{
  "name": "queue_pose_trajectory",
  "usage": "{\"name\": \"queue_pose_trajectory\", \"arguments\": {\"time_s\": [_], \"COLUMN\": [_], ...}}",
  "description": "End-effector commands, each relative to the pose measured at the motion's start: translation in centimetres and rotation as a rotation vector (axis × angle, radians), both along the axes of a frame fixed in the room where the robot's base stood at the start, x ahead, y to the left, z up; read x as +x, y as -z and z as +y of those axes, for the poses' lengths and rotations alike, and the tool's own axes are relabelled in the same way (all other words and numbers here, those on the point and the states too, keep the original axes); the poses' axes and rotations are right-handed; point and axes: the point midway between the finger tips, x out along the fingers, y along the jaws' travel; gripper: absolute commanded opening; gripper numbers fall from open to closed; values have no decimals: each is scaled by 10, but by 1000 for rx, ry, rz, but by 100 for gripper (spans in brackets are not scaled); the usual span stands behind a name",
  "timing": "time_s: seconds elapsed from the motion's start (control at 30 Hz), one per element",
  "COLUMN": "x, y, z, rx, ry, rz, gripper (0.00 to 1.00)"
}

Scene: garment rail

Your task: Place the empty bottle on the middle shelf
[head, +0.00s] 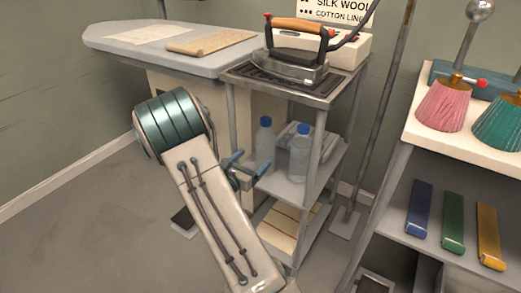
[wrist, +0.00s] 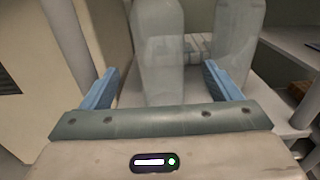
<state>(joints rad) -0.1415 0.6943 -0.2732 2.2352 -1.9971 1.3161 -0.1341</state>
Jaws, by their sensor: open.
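Two clear bottles with blue caps stand upright on the middle shelf (head: 288,190) of the metal stand, a left bottle (head: 264,146) and a right bottle (head: 300,156). I cannot tell which is empty. My gripper (head: 249,165) is open at the shelf's left front side, near the left bottle. In the wrist view, my blue fingers (wrist: 160,68) spread wide. The left bottle (wrist: 158,45) shows between them, and the right bottle (wrist: 238,38) shows near the right finger. Contact cannot be told. The caps are out of the wrist view.
The stand's top holds an iron (head: 297,62) on a dark grate. Its posts (head: 315,150) flank the shelf opening. A grey folded item lies behind the bottles. An ironing board (head: 150,45) is at left, and a white shelf unit (head: 420,130) at right.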

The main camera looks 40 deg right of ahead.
Motion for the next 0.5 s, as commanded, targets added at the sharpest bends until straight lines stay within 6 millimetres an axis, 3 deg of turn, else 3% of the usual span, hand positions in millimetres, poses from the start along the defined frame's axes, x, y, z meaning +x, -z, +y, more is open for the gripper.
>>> {"name": "queue_pose_trajectory", "arguments": {"time_s": [0.1,0.27,0.37,0.5], "x": [-5,-15,-33,-80], "y": [-1,-5,-15,-31], "z": [13,17,13,12], "rx": [0,23,82,249], "ry": [-2,35,121,337], "rz": [0,-23,-77,-215], "gripper": [84,84,84,84]}}
